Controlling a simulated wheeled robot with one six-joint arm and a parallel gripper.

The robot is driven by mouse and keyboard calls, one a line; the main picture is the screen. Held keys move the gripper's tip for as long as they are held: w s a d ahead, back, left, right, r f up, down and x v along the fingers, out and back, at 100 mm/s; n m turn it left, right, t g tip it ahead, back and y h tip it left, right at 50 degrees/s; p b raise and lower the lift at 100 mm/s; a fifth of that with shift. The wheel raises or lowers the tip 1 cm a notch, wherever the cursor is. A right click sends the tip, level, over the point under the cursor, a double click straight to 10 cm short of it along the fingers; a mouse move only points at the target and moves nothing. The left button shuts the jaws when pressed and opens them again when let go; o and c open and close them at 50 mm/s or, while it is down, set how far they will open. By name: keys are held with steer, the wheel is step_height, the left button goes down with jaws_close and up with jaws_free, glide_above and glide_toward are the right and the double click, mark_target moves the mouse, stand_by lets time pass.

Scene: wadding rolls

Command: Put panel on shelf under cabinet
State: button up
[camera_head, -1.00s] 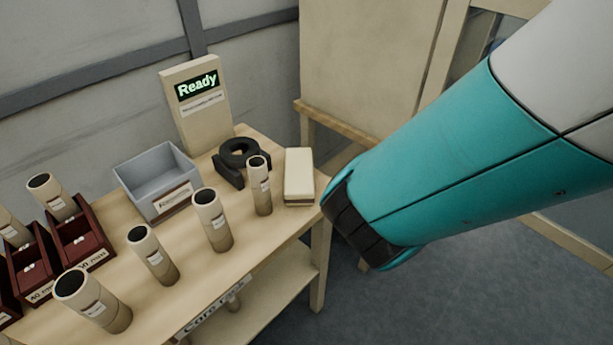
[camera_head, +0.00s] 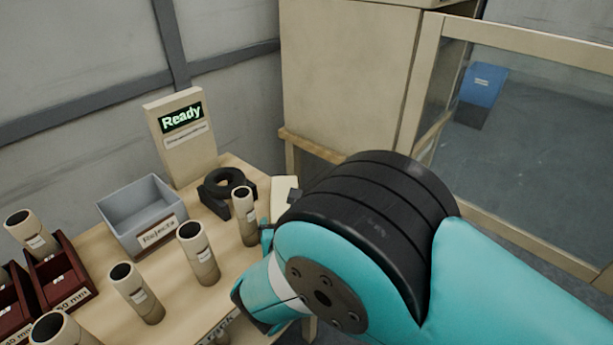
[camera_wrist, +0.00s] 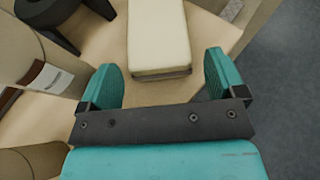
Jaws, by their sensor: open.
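A pale cream block (camera_wrist: 158,35), which may be the panel, lies flat on the wooden table, with a darker band along its near lower side. In the head view the block (camera_head: 281,191) is partly hidden by my arm. My gripper (camera_wrist: 163,78) is open and empty, its teal fingers apart and just short of the block's near end. In the head view the gripper is mostly hidden behind my arm. A beige cabinet (camera_head: 345,75) stands at the back, with a wooden ledge (camera_head: 322,143) under it, partly covered by my arm.
A black ring-shaped holder (camera_head: 226,188) and an upright roll (camera_head: 244,218) stand left of the block. More rolls, a grey rejects bin (camera_head: 140,215) and a "Ready" display (camera_head: 182,135) are further left. Open floor lies right of the table.

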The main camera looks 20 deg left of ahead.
steer(key=shift+p+x, duration=0.6)
steer(key=shift+x, duration=2.35)
steer(key=shift+a+r, duration=0.1)
steer(key=shift+a, duration=0.1)
steer(key=shift+c, duration=0.4)
steer(key=c, duration=0.7)
steer(key=shift+o, duration=0.2)
